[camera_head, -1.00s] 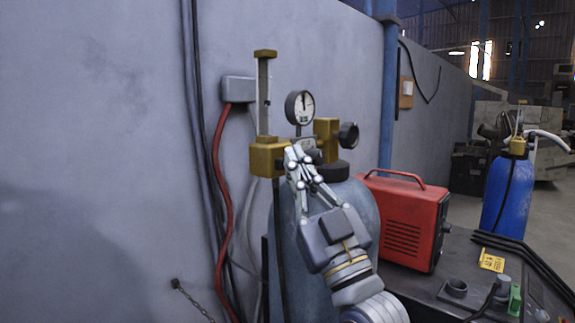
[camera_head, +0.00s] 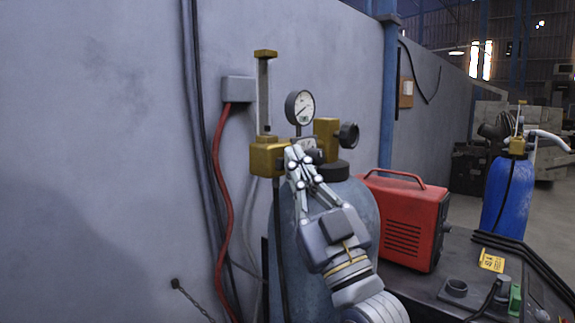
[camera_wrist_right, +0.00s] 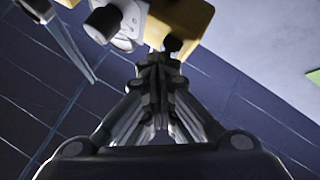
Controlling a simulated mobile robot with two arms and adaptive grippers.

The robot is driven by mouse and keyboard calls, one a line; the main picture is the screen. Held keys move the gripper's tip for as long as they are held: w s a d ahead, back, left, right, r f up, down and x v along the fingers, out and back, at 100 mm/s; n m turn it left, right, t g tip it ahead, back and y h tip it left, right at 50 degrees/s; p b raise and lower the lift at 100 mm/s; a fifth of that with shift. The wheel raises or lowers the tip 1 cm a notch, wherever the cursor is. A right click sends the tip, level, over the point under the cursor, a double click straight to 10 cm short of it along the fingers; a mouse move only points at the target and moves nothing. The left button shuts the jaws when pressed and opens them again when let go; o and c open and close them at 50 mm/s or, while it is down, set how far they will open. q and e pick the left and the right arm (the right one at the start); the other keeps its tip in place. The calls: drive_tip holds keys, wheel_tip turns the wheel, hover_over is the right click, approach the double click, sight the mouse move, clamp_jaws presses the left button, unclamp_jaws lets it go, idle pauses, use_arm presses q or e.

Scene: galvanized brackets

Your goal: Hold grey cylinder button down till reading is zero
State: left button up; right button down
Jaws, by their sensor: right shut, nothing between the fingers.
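The grey cylinder (camera_head: 345,205) stands by the wall with a brass regulator (camera_head: 267,157) on top. A round gauge (camera_head: 299,108) sits above the regulator, its needle pointing to the lower left. An upright clear tube (camera_head: 264,95) rises at its left. My right gripper (camera_head: 292,152) is shut and empty, its fingertips at the front of the brass block. In the right wrist view the fingertips (camera_wrist_right: 160,62) meet or nearly meet a small dark button (camera_wrist_right: 172,45) on the brass block (camera_wrist_right: 182,18). The button is hidden behind the fingers in the head view. My left gripper is out of view.
A dark knob (camera_head: 348,135) sticks out right of the regulator. A red machine (camera_head: 402,215) stands close at the right on a dark bench (camera_head: 455,265). A red cable (camera_head: 222,190) hangs on the wall. A blue cylinder (camera_head: 505,195) stands farther right.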

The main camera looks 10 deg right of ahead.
drive_tip(key=shift+s+d, duration=0.55)
drive_tip(key=shift+s, duration=0.15)
drive_tip(key=s+d, duration=0.1)
drive_tip(key=s, duration=0.1)
drive_tip(key=s+d, duration=0.2)
drive_tip(key=shift+p, duration=0.35)
